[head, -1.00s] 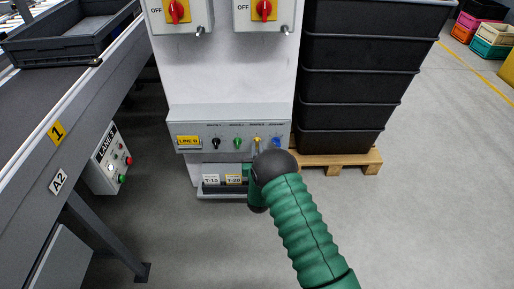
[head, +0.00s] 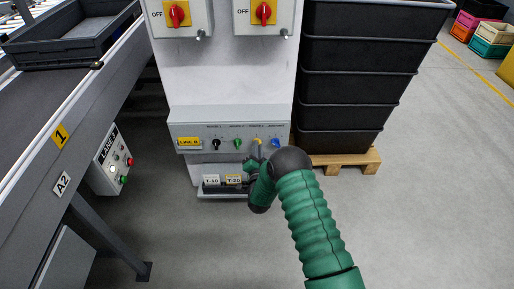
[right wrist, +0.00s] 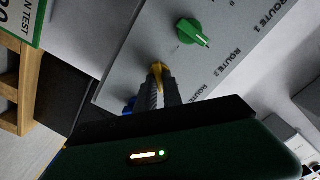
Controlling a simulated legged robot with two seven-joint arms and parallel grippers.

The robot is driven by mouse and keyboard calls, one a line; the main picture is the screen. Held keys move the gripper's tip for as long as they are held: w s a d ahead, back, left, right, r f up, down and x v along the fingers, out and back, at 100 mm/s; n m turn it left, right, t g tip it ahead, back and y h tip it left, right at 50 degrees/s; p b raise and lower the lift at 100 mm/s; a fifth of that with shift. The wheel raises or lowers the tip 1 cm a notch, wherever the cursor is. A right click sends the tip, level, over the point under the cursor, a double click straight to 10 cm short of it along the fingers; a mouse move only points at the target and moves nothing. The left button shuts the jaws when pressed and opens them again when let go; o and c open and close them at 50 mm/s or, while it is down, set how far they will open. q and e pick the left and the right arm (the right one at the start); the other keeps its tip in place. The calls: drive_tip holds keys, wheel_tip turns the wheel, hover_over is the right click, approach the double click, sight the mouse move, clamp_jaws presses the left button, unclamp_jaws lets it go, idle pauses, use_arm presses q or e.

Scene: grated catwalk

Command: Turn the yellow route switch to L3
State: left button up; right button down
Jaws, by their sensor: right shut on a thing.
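The yellow route switch (head: 258,142) sits on the sloped grey control panel (head: 220,117), between a green knob and a blue knob. In the right wrist view the yellow switch (right wrist: 158,70) is between the fingertips of my right gripper (right wrist: 159,80), which is shut on it. In the head view my right gripper (head: 255,158) reaches up to the panel from below, partly hidden by its own green arm. The position marks around the yellow switch are too small or covered, so its setting cannot be read. My left gripper is not in view.
Beside it are a black knob (head: 216,143), a green knob (head: 238,143) and a blue knob (head: 276,143). Two red rotary switches (head: 177,14) are above. Stacked black crates (head: 350,90) stand on a pallet at right; a conveyor (head: 70,85) runs at left.

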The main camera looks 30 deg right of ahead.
drive_tip(key=shift+s+d+f+m+p, duration=0.1)
drive_tip(key=shift+m+p, duration=0.1)
drive_tip(key=shift+m, duration=1.35)
drive_tip(key=shift+d+f+m+p, duration=0.1)
drive_tip(key=shift+f+m+p, duration=0.1)
drive_tip(key=shift+m, duration=1.4)
drive_tip(key=shift+s+f+m+p, duration=0.1)
drive_tip(key=shift+m+p, duration=0.1)
drive_tip(key=shift+m, duration=1.35)
drive_tip(key=c, duration=1.6)
unclamp_jaws()
drive_tip(key=shift+c, duration=0.2)
drive_tip(key=shift+o, duration=0.8)
drive_tip(key=shift+r, duration=0.1)
drive_tip(key=shift+w, duration=0.1)
drive_tip(key=p+v, duration=0.6)
drive_tip(key=v, duration=1.1)
